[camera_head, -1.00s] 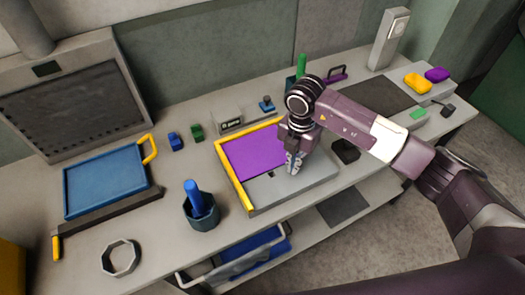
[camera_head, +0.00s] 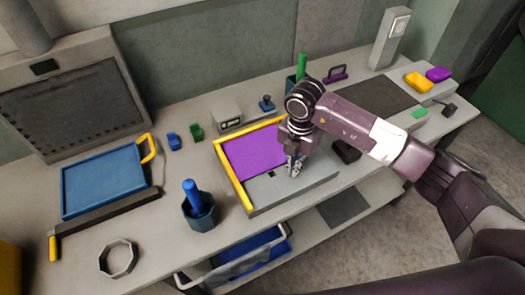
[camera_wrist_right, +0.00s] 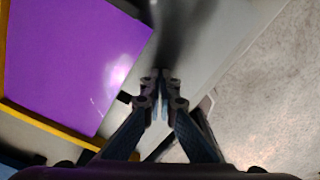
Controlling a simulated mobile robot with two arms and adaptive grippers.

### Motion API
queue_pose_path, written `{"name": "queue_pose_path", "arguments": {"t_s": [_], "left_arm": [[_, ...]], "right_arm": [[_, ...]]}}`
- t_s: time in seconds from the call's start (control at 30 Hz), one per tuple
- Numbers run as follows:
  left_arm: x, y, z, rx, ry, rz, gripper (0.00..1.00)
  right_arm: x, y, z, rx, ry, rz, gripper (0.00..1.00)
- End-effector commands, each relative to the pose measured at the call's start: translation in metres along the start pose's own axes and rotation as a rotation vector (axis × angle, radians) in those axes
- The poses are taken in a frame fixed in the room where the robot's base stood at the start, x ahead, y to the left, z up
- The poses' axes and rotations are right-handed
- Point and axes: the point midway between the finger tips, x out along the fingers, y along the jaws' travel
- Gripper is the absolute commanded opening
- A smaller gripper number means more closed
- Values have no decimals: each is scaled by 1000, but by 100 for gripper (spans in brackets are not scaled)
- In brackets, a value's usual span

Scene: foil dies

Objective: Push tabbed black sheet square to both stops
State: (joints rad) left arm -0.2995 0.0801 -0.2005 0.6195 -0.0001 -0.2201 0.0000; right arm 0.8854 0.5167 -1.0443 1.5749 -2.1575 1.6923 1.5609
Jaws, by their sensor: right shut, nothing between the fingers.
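A purple sheet (camera_head: 252,153) lies on a grey plate (camera_head: 318,186) that has yellow stop bars (camera_head: 235,179) along its left and back edges. The sheet sits close to both bars; a thin gap cannot be ruled out. A small black tab (camera_head: 271,174) shows at its near edge, and also in the wrist view (camera_wrist_right: 124,97). The sheet I see is purple, not black. My right gripper (camera_head: 293,170) points down over the plate, right of the sheet. In the wrist view its fingers (camera_wrist_right: 162,112) are together and empty, just right of the tab. My left gripper is out of view.
A blue cup with a blue handle (camera_head: 200,213) stands left of the plate. A black block (camera_head: 346,151) lies to its right, and a grey device (camera_head: 228,117) stands behind. A blue tray (camera_head: 103,180) and dark bar lie farther left. The bench front edge is close.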

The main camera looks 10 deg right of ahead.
Motion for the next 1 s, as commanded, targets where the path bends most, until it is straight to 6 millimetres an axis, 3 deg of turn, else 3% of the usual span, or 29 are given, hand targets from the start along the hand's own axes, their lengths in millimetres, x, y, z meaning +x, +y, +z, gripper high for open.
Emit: {"name": "queue_pose_path", "arguments": {"t_s": [1.0], "left_arm": [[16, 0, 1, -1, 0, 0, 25]], "right_arm": [[-1, 21, 13, 0, -2, 0, 0]]}}
